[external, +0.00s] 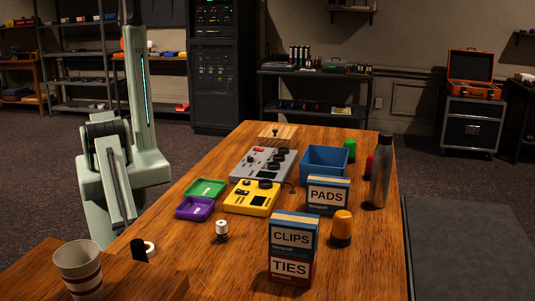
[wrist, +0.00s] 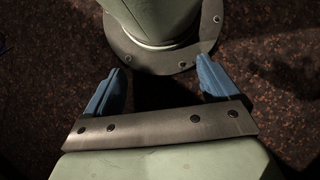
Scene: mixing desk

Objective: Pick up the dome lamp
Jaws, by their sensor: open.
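The dome lamp, an orange dome on a dark base (external: 342,226), stands upright on the wooden table near its right edge in the external view. It is right of the CLIPS box (external: 293,234) and in front of the PADS box (external: 327,193). My gripper (wrist: 160,70) shows in the wrist view with its two blue fingers wide apart and nothing between them. Below them are part of my own arm's base and the dark floor. In the external view my arm stands at the left of the table; my gripper cannot be made out there, and the lamp is not in the wrist view.
The TIES box (external: 290,268) is under the CLIPS box. A metal bottle (external: 380,172) stands behind the lamp. A blue bin (external: 325,165), yellow device (external: 252,198), grey mixer (external: 263,164), purple tray (external: 195,209) and striped cup (external: 79,270) are also on the wood.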

